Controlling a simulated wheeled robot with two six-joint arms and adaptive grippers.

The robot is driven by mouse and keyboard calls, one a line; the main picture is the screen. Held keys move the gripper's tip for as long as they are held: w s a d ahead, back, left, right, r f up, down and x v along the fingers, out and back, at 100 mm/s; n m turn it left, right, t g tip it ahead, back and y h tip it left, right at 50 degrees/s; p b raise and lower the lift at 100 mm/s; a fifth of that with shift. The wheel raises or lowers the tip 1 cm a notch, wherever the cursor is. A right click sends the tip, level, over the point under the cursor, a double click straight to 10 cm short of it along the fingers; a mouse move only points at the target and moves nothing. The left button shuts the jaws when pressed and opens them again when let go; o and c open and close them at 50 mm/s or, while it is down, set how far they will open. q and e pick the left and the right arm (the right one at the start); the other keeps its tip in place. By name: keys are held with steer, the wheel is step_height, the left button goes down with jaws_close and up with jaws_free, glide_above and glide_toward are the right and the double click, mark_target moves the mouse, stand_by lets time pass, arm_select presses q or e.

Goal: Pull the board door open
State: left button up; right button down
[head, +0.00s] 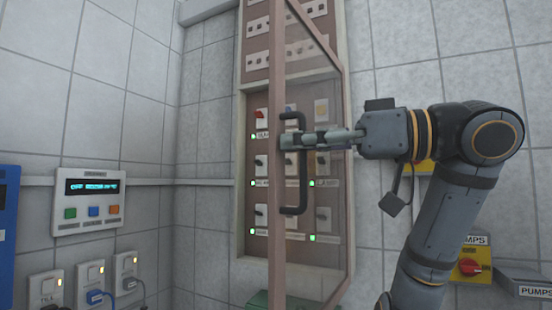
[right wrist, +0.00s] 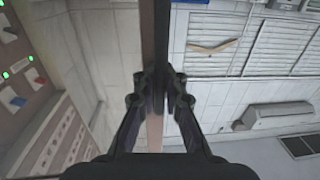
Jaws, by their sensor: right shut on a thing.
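The board door (head: 318,95) is a glazed panel with a pinkish-brown frame. It stands partly open, swung out from the electrical board (head: 243,200), whose switches and green lights show behind and through the glass. A black bar handle (head: 301,185) is fixed upright on the door. My right gripper (head: 290,141) reaches in from the right and is shut at the upper part of the handle. My left gripper is out of view.
A white control panel (head: 90,202) with a lit display is on the left wall, above several sockets (head: 96,278) with plugs. A blue box (head: 8,230) is at the far left. A yellow switch box with a red knob (head: 470,266) sits right of my arm.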

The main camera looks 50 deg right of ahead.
steer(key=shift+s+d+r, duration=0.1)
steer(key=shift+s+d, duration=0.05)
steer(key=shift+s, duration=0.15)
steer(key=c, duration=1.4)
jaws_free()
steer(key=v, duration=0.7)
steer(key=shift+s+d, duration=0.1)
steer(key=shift+s, duration=0.15)
steer(key=shift+w, duration=0.1)
